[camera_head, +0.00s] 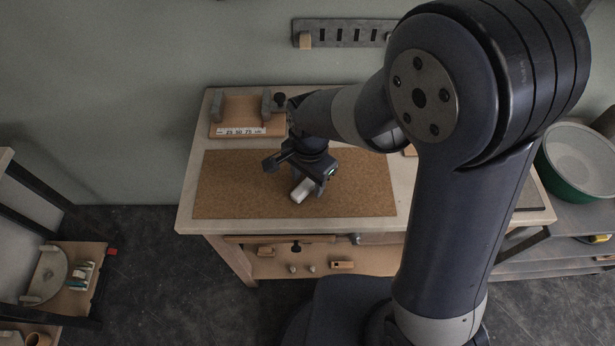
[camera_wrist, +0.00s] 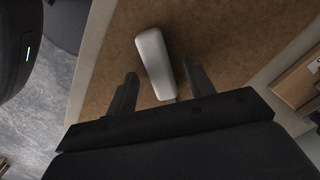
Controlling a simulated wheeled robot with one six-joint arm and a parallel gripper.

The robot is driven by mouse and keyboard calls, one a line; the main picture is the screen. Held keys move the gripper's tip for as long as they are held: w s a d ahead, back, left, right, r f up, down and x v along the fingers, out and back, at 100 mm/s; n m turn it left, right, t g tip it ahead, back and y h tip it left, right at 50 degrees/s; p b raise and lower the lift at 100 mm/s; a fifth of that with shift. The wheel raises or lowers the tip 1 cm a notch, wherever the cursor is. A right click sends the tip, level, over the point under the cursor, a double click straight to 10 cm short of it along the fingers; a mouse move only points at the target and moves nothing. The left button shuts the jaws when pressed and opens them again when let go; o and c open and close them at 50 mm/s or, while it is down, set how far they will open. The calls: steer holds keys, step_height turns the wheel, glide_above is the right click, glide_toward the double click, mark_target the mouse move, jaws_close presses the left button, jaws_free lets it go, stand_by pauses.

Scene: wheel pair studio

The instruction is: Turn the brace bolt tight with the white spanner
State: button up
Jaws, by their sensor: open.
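A white, rounded bar (camera_head: 303,190), which looks like the white spanner's handle, lies on the cork mat (camera_head: 235,190). In the wrist view the white handle (camera_wrist: 154,62) lies between my open fingers, with a gap on each side; a small grey part shows at its near end, and the rest is hidden behind my gripper (camera_wrist: 159,72). In the head view my gripper (camera_head: 309,180) points down just over the handle. A wooden fixture (camera_head: 223,118) with grey uprights and a dark knob (camera_head: 280,99) stands at the bench's back left. I cannot make out the brace bolt.
A white scale strip (camera_head: 241,131) lies on the fixture. A shelf under the bench (camera_head: 345,265) holds small parts. A wall rack (camera_head: 345,33) hangs behind. A green-sided bowl (camera_head: 580,160) stands at right, a side shelf (camera_head: 75,285) at left. The mat's left part is clear.

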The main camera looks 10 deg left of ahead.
step_height(320, 180, up, 11)
steer(key=shift+w+d, duration=0.15)
stand_by(0.5)
steer(key=shift+f, duration=0.15)
step_height(320, 180, down, 10)
steer(key=shift+p, duration=0.3)
steer(key=shift+s+r, duration=0.2)
stand_by(0.4)
